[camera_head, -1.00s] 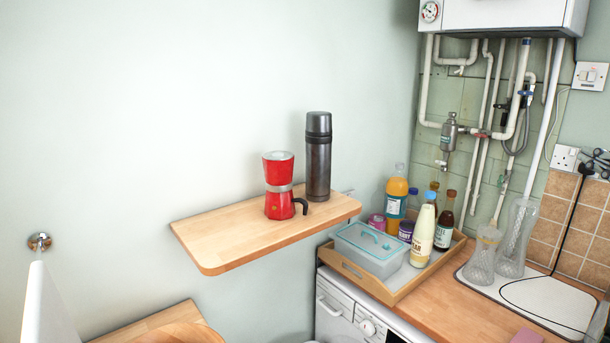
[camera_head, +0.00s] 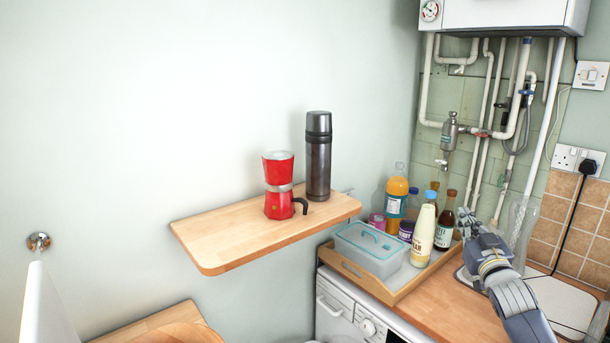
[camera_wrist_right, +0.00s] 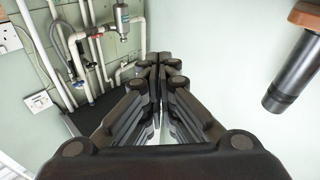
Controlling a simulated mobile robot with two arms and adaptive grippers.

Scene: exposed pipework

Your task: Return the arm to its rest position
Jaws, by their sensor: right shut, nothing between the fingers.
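My right gripper (camera_head: 468,224) is in the head view at the right, above the counter beside the tray of bottles. My arm comes up to it from the lower right. In the right wrist view its fingers (camera_wrist_right: 159,62) are together, with nothing between them. The gripper hides part of the glass vases behind it. My left gripper is not in view.
A wooden shelf (camera_head: 215,232) holds a red moka pot (camera_head: 279,186) and a dark flask (camera_head: 318,160). A tray (camera_head: 388,293) with several bottles and a lidded box (camera_head: 370,247) stands left of my gripper. Pipes (camera_head: 483,140) run up the back wall.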

